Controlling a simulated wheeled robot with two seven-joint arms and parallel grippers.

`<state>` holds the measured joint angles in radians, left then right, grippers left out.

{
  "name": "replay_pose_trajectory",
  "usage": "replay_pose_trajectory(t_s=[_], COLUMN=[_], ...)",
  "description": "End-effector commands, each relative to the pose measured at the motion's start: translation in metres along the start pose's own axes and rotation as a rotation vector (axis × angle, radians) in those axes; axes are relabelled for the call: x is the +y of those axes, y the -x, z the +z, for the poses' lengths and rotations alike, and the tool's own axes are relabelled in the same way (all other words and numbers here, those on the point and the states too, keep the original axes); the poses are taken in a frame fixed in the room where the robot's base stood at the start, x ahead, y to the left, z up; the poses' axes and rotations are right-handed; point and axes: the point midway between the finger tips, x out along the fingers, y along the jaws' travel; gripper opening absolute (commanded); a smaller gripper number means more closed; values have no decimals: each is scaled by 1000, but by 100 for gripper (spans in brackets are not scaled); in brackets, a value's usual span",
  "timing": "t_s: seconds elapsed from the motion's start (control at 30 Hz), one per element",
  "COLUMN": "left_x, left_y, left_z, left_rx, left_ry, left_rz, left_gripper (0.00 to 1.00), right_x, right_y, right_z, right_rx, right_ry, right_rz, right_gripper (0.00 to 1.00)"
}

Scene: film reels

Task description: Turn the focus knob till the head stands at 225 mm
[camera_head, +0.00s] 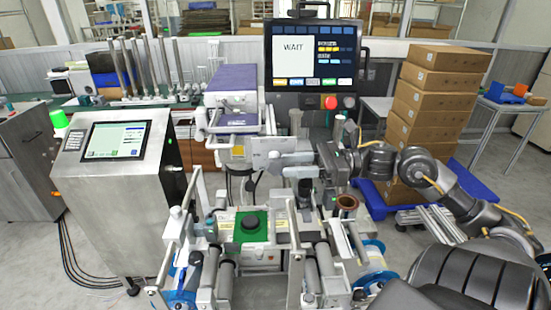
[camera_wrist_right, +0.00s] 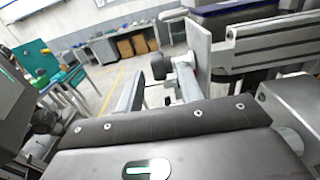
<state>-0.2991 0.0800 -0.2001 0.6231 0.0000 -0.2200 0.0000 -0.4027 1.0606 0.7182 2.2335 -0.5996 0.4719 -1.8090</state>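The grey marking head (camera_head: 262,152) sits below the monitor, beside a purple-and-white housing (camera_head: 231,88). My right arm comes in from the right, and its gripper (camera_head: 326,162) is close to the right end of the head. In the right wrist view the two grey fingers of my gripper (camera_wrist_right: 160,84) stand apart with a gap between them. A dark round knob (camera_wrist_right: 160,66) shows in line with that gap, apparently beyond the fingertips; I cannot tell whether it is the focus knob or whether a finger touches it. No readable height scale shows. My left gripper is not in view.
A monitor (camera_head: 296,45) reads WAIT, with a red button (camera_head: 331,102) below. A steel console (camera_head: 118,190) stands left. Stacked cartons (camera_head: 435,85) stand right. A green fixture with a black round part (camera_head: 250,223) and rollers lie below the head. Floor shows at far left.

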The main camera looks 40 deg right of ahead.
Motion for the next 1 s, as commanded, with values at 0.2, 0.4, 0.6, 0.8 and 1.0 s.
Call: replay_pose_trajectory(t_s=[0.2,0.4,0.6,0.8,1.0], left_x=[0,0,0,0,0], left_y=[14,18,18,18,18], left_z=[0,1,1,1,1], left_rx=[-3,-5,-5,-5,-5], left_ry=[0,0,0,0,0], left_rz=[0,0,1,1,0], left_gripper=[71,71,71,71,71], right_x=[0,0,0,0,1], right_y=[-28,-41,-44,-44,-44], right_z=[3,1,0,0,-1], right_rx=[-2,-1,0,1,1], right_ry=[2,1,1,0,0], right_rz=[2,2,1,1,3], right_gripper=[37,37,37,33,7])
